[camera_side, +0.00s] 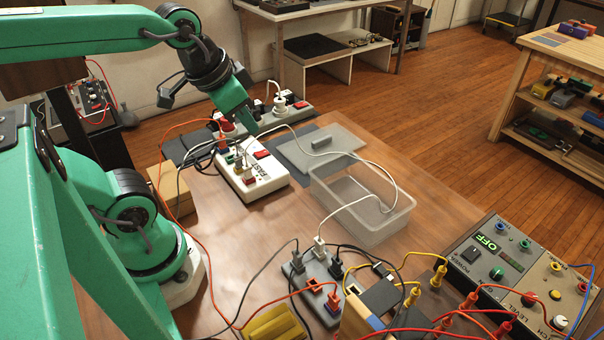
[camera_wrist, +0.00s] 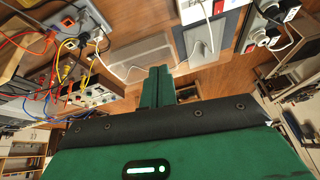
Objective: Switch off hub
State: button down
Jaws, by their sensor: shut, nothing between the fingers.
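A white power strip (camera_side: 256,182) lettered FAST, with a red switch (camera_side: 262,154) and plugs in it, lies on the table near the middle of the side view. It also shows at the top of the wrist view (camera_wrist: 205,12). A grey strip (camera_side: 322,270) with orange parts and plugs lies nearer the front, and another strip with a red switch (camera_side: 301,105) lies at the back. No label tells me which one is the hub. My green gripper (camera_side: 249,122) is shut and empty, above the table behind the white strip. Its fingers (camera_wrist: 160,70) are together in the wrist view.
A clear empty bin (camera_side: 362,210) stands right of the white strip, with a grey lid (camera_side: 325,145) lying behind it. Cables cross the bin and table. A panel (camera_side: 520,270) reading OFF, with knobs and sockets, is at the right. Bare table lies left of the bin.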

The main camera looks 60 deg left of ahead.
jog(key=w+a+m, duration=0.1)
jog(key=m+g, duration=0.6)
jog(key=m, duration=0.8)
send_over(259, 154)
jog(key=w+d, duration=0.2)
notch_tip(259, 154, down, 5)
jog(key=shift+a+f+m+h, duration=0.2)
jog(key=shift+a+m, duration=0.2)
jog(key=shift+a, duration=0.15)
jog(key=shift+a+f+m+h, duration=0.2)
jog(key=shift+a+m, duration=0.2)
jog(key=shift+a, duration=0.1)
jog(key=shift+f, duration=0.1)
jog(key=f, duration=0.4)
jog(key=s+f, duration=0.1)
jog(key=f, duration=0.8)
jog(key=shift+s+f, duration=0.3)
jog(key=shift+f, duration=0.05)
